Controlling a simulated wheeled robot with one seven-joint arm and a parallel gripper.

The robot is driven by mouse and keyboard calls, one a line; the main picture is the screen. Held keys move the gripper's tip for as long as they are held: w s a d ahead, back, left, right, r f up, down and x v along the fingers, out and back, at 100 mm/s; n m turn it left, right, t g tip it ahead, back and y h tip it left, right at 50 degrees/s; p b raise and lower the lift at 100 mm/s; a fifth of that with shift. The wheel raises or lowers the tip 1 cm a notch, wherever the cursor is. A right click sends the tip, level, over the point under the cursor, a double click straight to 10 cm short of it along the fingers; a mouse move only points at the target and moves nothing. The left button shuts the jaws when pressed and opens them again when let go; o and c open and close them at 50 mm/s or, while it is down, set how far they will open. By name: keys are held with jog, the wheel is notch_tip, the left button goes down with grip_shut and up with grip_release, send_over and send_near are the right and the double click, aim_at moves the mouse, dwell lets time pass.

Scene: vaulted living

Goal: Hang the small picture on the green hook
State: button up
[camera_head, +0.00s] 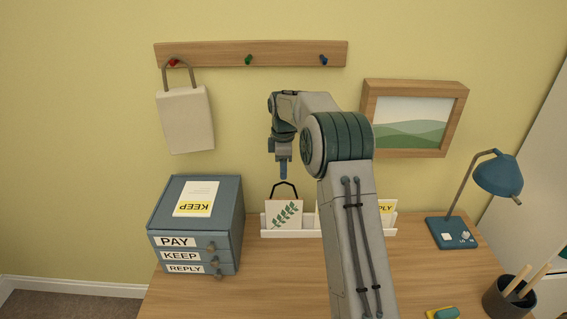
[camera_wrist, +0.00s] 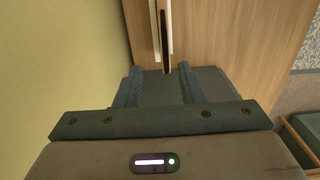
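The small picture (camera_head: 284,216), a pale card with a green leaf sprig and a dark hanger loop on top, stands in a white rack (camera_head: 270,233) on the desk against the wall. The green hook (camera_head: 248,60) is the middle peg on a wooden rail and is empty. My gripper (camera_head: 283,177) points down just above the hanger loop; my arm hides part of the rack. In the wrist view my gripper's two fingers (camera_wrist: 161,82) stand apart with nothing between them. A dark strip, seemingly the picture's hanger (camera_wrist: 165,38), lies just beyond the fingertips.
A white bag (camera_head: 186,120) hangs on the red hook (camera_head: 174,63); the blue hook (camera_head: 324,59) is empty. A framed landscape (camera_head: 412,122) hangs at right. A blue drawer box (camera_head: 197,222) stands left of the rack. A lamp (camera_head: 497,175) stands at right.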

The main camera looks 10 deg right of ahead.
jog(key=s+r+m+t, duration=0.2)
jog(key=s+r+m, duration=0.5)
jog(key=s+r, duration=0.8)
jog(key=s+f+m, duration=0.3)
jog(key=s+m, duration=0.1)
jog(key=s, duration=0.8)
jog(key=s+f+m+t, duration=0.1)
jog(key=s+f+m, duration=0.2)
jog(key=s, duration=1)
jog(key=shift+a+f+m+t, duration=0.15)
jog(key=shift+m+t, duration=0.15)
jog(key=shift+m, duration=0.6)
jog(key=shift+w, duration=0.1)
jog(key=shift+c, duration=0.4)
